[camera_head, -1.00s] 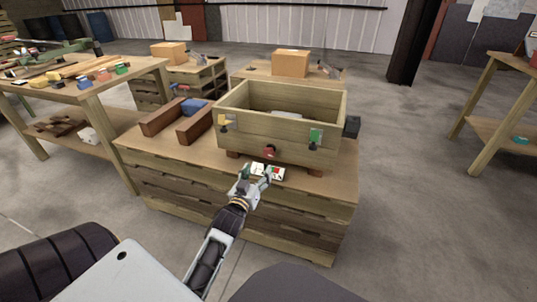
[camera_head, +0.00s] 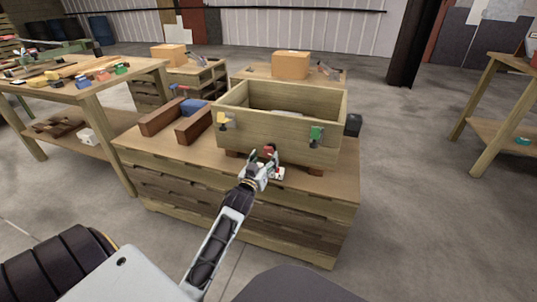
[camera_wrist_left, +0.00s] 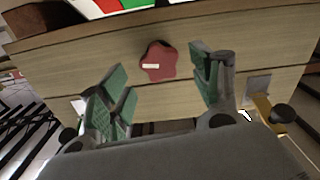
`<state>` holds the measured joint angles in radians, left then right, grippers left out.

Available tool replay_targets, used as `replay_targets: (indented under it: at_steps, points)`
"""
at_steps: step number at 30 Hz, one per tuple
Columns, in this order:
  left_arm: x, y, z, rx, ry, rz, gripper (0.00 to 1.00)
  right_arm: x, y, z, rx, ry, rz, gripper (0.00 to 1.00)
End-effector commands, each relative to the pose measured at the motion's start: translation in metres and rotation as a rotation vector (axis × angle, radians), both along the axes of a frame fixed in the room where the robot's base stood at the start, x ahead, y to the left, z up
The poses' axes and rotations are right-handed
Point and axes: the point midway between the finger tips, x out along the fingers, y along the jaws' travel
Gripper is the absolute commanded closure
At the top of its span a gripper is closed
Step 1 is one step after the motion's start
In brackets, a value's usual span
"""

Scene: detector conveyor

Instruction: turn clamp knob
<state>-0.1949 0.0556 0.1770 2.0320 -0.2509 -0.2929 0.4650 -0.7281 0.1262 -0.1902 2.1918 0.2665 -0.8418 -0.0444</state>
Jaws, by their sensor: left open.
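The red star-shaped knob (camera_head: 270,151) is on the lower front wall of the wooden box (camera_head: 275,130). In the left wrist view the knob (camera_wrist_left: 158,61) has a small white mark lying almost level. My left gripper (camera_head: 262,159) is just in front of the knob. My right gripper is not in view.
A white panel (camera_head: 279,173) with coloured buttons lies on the bench (camera_head: 330,187) below the knob, partly hidden by my gripper. Brown rails (camera_head: 160,117) lie at left.

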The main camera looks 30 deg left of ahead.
Motion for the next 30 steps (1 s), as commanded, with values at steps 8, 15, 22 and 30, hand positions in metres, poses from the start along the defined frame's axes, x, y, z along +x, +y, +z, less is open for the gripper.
replay_targets:
  at_steps: [8, 15, 22, 30]
  points:
    - [0.022, 0.005, -0.001, 0.000, 0.000, 0.000, 0.36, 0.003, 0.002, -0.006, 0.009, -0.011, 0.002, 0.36]
    - [0.039, 0.009, -0.001, 0.000, -0.001, -0.001, 0.36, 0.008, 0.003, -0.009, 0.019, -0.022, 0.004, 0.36]
    - [0.048, 0.012, -0.001, 0.000, 0.001, 0.000, 0.36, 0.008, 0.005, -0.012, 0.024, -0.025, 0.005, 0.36]
    - [0.049, 0.012, 0.000, 0.000, 0.001, 0.001, 0.36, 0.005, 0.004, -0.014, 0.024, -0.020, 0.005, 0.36]
